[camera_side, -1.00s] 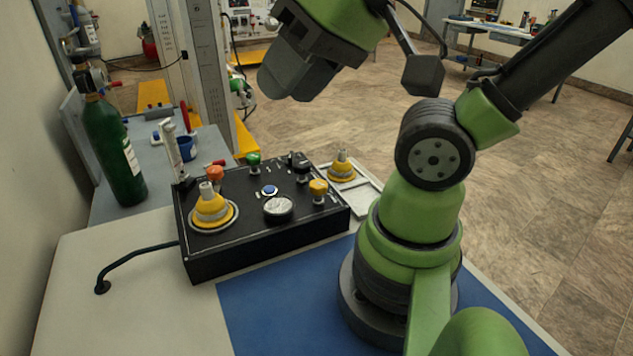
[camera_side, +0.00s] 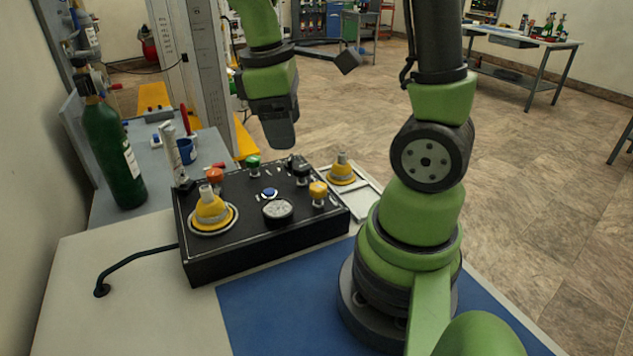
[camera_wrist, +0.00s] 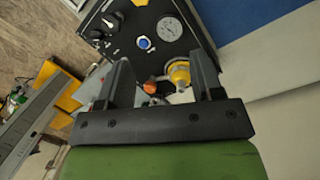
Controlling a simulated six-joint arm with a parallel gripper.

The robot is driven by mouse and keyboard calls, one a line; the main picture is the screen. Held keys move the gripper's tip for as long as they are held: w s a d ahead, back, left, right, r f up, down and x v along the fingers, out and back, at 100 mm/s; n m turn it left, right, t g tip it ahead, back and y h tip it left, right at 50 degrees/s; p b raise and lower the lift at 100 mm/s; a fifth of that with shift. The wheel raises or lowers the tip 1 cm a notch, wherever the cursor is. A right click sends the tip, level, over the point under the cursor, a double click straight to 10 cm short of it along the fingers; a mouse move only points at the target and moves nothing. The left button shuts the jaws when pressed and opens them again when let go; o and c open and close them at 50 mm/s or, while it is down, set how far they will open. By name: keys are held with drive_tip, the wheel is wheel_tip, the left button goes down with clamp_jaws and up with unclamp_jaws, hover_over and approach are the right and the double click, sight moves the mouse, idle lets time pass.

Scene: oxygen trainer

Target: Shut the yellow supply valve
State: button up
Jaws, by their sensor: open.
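A small yellow knob (camera_side: 318,190), which looks like the supply valve, stands at the front right of the black panel (camera_side: 215,262).
The panel also carries an orange knob (camera_side: 215,175), a green knob (camera_side: 253,161), a black knob (camera_side: 299,164), a blue button (camera_side: 269,192), a gauge (camera_side: 278,209) and a large yellow cone (camera_side: 211,208). Another cone (camera_side: 342,168) stands behind right. A green bottle (camera_side: 112,150) stands left.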

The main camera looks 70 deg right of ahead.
sight(318, 186)
drive_tip(key=s+d+f+n+g, duration=0.1)
drive_tip(key=f, duration=0.3)
drive_tip(key=s+d+f+n, duration=0.1)
drive_tip(key=d+f, duration=0.1)
drive_tip(key=f, duration=0.3)
drive_tip(key=s+d+f+g, duration=0.1)
drive_tip(key=d+f, duration=0.1)
drive_tip(key=f, duration=0.2)
drive_tip(key=shift+d+f+n+g+h, duration=0.1)
drive_tip(key=shift+f+n+g+h, duration=0.2)
drive_tip(key=shift+n, duration=0.1)
drive_tip(key=c, duration=0.9)
